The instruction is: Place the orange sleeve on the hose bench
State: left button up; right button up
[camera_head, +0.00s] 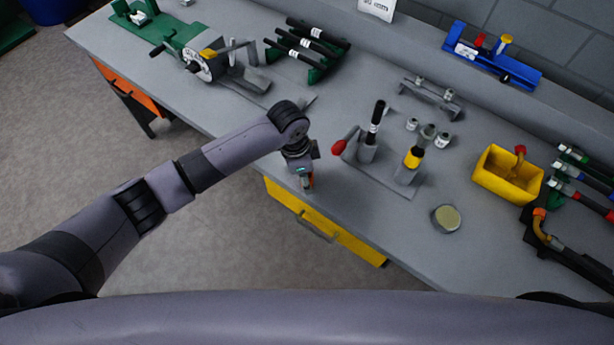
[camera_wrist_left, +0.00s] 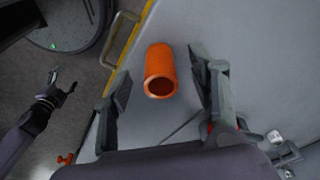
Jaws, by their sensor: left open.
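The orange sleeve (camera_wrist_left: 160,60) is a short hollow tube, with its open end towards the camera in the left wrist view. It is at the grey bench top (camera_wrist_left: 250,60), close to its yellow front edge; I cannot tell whether it touches the top. My left gripper (camera_wrist_left: 162,88) is open, with one finger on each side of the sleeve and a visible gap on both sides.
A crimping stand with a red-knobbed lever (camera_head: 339,147) stands right of my left gripper. A round tin (camera_head: 446,218), a yellow bin (camera_head: 494,178) and a hose rack (camera_head: 575,262) are further right. A hand-wheel machine (camera_head: 205,68) stands at the back left.

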pick_arm(q)
jog(key=shift+d+f, duration=0.25)
jog(key=shift+f, duration=1)
jog(key=shift+c, duration=0.4)
jog(key=c, duration=1.1)
jog(key=shift+o, duration=0.2)
jog(key=shift+r, duration=0.15)
